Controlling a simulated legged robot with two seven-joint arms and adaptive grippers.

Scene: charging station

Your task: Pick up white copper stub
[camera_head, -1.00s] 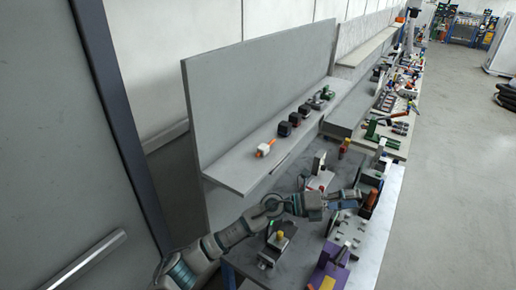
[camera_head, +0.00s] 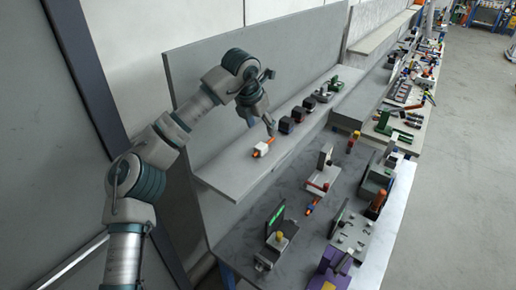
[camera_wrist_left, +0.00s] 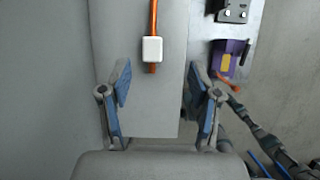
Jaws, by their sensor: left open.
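The white copper stub (camera_head: 261,149) is a small white block with an orange rod through it. It lies on the grey shelf (camera_head: 232,180), at the near end of a row of small parts. In the left wrist view the stub (camera_wrist_left: 152,50) is ahead of the fingers and roughly centred between them. My left gripper (camera_head: 262,125) is above the shelf, close to the stub. Its two blue-padded fingers (camera_wrist_left: 158,80) are spread wide with nothing between them. My right gripper does not show in the head view.
Dark block-shaped parts (camera_head: 285,125) stand farther along the shelf. A tall grey panel (camera_head: 195,75) rises behind it. The lower workbench (camera_head: 335,190) holds several fixtures, including a purple one (camera_head: 328,280). The shelf's near end is clear.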

